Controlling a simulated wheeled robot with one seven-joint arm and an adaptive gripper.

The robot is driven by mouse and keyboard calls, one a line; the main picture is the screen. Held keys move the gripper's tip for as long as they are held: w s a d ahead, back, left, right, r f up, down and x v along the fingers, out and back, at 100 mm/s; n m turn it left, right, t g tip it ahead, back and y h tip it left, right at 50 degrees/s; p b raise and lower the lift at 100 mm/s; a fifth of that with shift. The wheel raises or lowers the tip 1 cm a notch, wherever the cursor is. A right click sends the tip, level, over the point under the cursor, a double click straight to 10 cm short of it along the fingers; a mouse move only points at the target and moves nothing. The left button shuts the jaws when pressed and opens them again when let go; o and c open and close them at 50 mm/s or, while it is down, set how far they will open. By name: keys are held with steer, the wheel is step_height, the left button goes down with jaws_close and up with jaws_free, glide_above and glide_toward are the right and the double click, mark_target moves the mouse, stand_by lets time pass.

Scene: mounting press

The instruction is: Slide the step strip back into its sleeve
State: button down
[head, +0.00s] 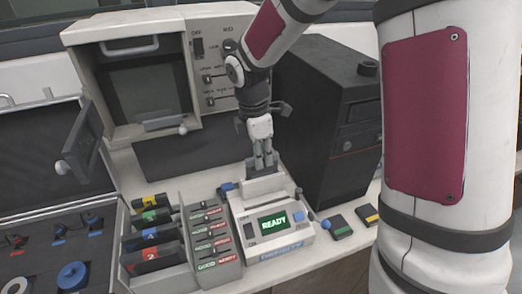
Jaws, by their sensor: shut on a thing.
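My gripper (263,160) points down over the back of a white instrument (270,228) marked DENSITY, whose screen reads READY. Its fingers are closed on a small dark grey piece (258,169) just above the instrument's raised white block (263,186). I cannot tell whether this piece is the step strip or part of the instrument, nor whether it touches the block. I cannot pick out the strip or its sleeve for sure. Two small flat dark pieces, one with a green band (338,228) and one with a yellow band (367,215), lie right of the instrument.
A rack of colour-labelled dark holders (153,246) and a grey sorter marked GOOD (209,246) stand left of the instrument. A black box (328,110) stands close behind right. A beige cabinet (183,45) with an open door is at the back. An open case (60,225) lies left.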

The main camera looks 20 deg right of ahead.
steer(key=shift+f+b, duration=0.5)
steer(key=shift+f, duration=1.4)
steer(key=c, duration=1.5)
jaws_free()
steer(key=shift+c, duration=0.2)
steer(key=r, duration=0.3)
steer(key=a+r, duration=0.1)
steer(key=r, duration=0.6)
steer(key=shift+a+r, duration=0.15)
steer(key=shift+r, duration=0.25)
steer(key=shift+a+r, duration=0.1)
steer(key=shift+r, duration=0.45)
